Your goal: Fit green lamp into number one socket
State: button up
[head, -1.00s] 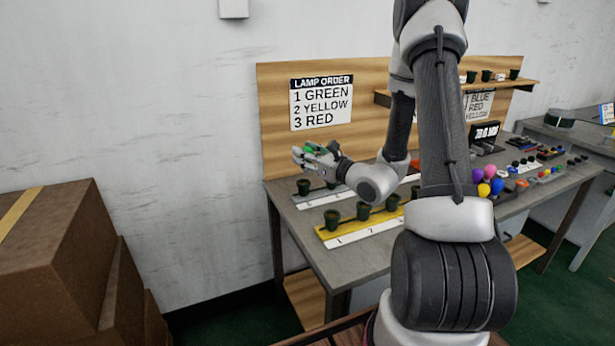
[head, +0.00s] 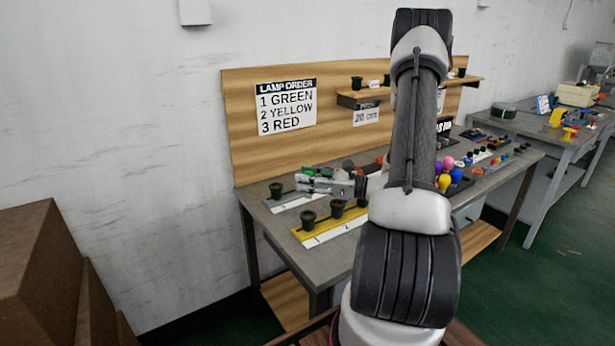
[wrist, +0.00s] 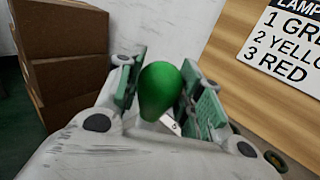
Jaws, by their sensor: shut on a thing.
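The green lamp (wrist: 160,90) fills the middle of the wrist view, held between the two finger pads of my gripper (wrist: 165,98). In the head view my gripper (head: 312,178) reaches left, low over the back of the bench, with a little green of the lamp (head: 309,172) showing. A dark socket (head: 276,190) stands at the left end of the grey strip (head: 286,205), left of my gripper. The yellow strip (head: 322,238) in front carries dark sockets, the leftmost (head: 308,220) behind a printed 1. My gripper and arm hide other sockets of both strips.
The lamp order sign (head: 286,106) reads 1 green, 2 yellow, 3 red. Coloured lamps (head: 445,175) lie to the right, past my arm. A shelf (head: 362,98) juts from the wooden backboard (head: 245,140). Brown boxes (head: 35,270) stand at the left.

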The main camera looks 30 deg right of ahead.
jog(key=shift+f, duration=2.4)
jog(key=shift+f, duration=1.25)
jog(key=o, duration=1)
jog(key=v, duration=1.2)
